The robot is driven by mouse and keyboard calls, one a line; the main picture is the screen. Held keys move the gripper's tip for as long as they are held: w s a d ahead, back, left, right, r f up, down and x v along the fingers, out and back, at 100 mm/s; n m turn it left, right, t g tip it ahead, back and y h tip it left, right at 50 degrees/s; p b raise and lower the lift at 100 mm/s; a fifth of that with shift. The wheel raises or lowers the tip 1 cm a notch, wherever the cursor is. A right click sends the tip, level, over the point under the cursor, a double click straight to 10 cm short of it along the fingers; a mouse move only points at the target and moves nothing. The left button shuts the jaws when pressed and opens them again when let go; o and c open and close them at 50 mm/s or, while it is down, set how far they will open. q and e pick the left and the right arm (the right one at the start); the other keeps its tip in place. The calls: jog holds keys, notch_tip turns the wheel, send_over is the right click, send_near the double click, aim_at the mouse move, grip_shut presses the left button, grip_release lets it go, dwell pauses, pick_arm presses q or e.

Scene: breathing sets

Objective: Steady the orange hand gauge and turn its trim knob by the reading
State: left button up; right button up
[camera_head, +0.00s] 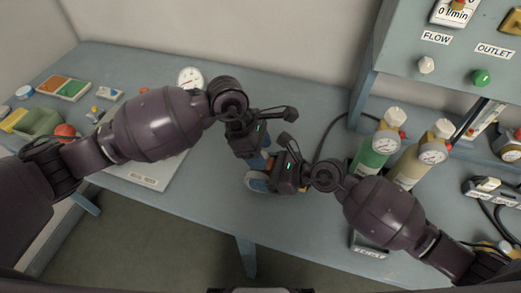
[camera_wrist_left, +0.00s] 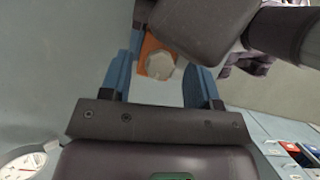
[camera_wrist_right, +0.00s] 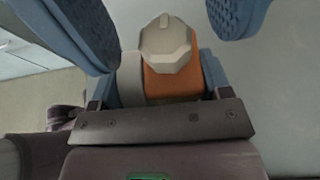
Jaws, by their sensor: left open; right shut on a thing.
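The orange hand gauge (camera_wrist_right: 172,85) is held in my right gripper (camera_wrist_right: 165,78), whose blue fingers are on its two sides; a grey round part sits beside the orange body. Its pale faceted trim knob (camera_wrist_right: 166,45) points toward my left gripper. The knob also shows in the left wrist view (camera_wrist_left: 161,65). My left gripper (camera_wrist_left: 160,80) is open, with one blue finger on each side of the knob; gaps show there. In the head view the two grippers meet above the table's middle, hiding most of the gauge. The gauge's reading cannot be seen.
A white dial gauge (camera_head: 190,77) stands at the back of the blue-grey table (camera_head: 215,215). A pale board (camera_head: 150,180) lies under my left arm. Green (camera_head: 372,155) and beige (camera_head: 410,168) cylinders stand right. An equipment panel (camera_head: 455,55) rises at the back right.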

pick_arm(q)
jog(key=shift+d+f, duration=0.1)
jog(key=shift+f, duration=0.1)
jog(key=c, duration=0.9)
jog(key=shift+n+t, duration=0.3)
jog(key=shift+n, duration=0.5)
jog(key=o, duration=0.9)
jog(key=shift+s, duration=0.1)
jog(key=v, duration=1.2)
